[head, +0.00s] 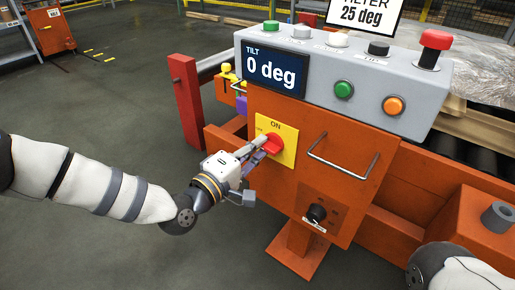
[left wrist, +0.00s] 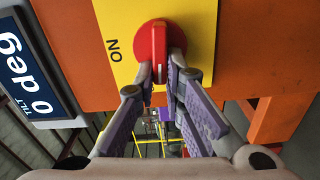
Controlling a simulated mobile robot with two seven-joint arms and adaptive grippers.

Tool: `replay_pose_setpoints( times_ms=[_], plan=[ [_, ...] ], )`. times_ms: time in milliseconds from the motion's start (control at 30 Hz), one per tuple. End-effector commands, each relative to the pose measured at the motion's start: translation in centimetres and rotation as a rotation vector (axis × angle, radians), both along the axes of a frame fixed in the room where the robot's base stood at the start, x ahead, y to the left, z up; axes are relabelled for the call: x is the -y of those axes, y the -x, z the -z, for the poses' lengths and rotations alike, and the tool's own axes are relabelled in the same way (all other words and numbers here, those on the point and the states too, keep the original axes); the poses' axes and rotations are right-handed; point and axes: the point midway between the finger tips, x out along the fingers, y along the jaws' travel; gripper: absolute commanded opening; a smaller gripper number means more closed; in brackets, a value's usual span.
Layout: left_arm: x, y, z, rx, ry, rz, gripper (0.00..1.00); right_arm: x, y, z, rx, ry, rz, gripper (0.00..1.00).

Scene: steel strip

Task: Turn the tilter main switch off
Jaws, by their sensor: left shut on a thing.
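The tilter main switch is a red rotary knob (head: 273,144) on a yellow plate (head: 289,155) marked ON, on the front of the orange console. My left gripper (head: 262,149) reaches it from the left and is shut on the knob. In the left wrist view the red knob (left wrist: 159,50) stands between the two fingertips (left wrist: 167,78), beside the word ON on the yellow plate (left wrist: 112,40). The lower part of the knob is partly hidden by the fingers. My right gripper is not in view; only part of my right arm shows at the bottom right.
A grey panel (head: 420,92) above holds several buttons, a red mushroom button (head: 436,40) and a display (head: 275,70) reading TILT 0 deg. A metal handle (head: 343,168) sticks out right of the switch, with a black knob (head: 316,214) below. Open floor lies at left.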

Motion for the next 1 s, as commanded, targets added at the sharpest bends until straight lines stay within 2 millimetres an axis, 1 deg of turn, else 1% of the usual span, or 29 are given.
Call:
replay_pose_setpoints(
  times_ms=[33,300,833,867,900,933,1000],
  plan=[
    [0.02,0.12,0.42,-0.018,0.016,0.002,0.00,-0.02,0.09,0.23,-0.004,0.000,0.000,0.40],
    [0.06,0.12,0.42,-0.064,0.081,0.003,0.00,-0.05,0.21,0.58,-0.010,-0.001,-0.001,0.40],
    [0.07,0.14,0.39,-0.076,0.097,0.004,0.00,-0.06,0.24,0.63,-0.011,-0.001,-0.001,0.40],
    [0.08,0.13,0.39,-0.076,0.097,0.004,0.14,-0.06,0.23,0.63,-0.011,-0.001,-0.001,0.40],
    [0.08,0.13,0.38,-0.076,0.097,0.004,0.23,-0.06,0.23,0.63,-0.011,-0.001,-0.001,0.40],
    [0.08,0.13,0.38,-0.076,0.097,0.003,0.30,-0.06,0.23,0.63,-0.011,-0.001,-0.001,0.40],
    [0.06,0.10,0.34,-0.074,0.097,0.003,0.30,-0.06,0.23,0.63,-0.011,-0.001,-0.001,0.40]
  ],
)
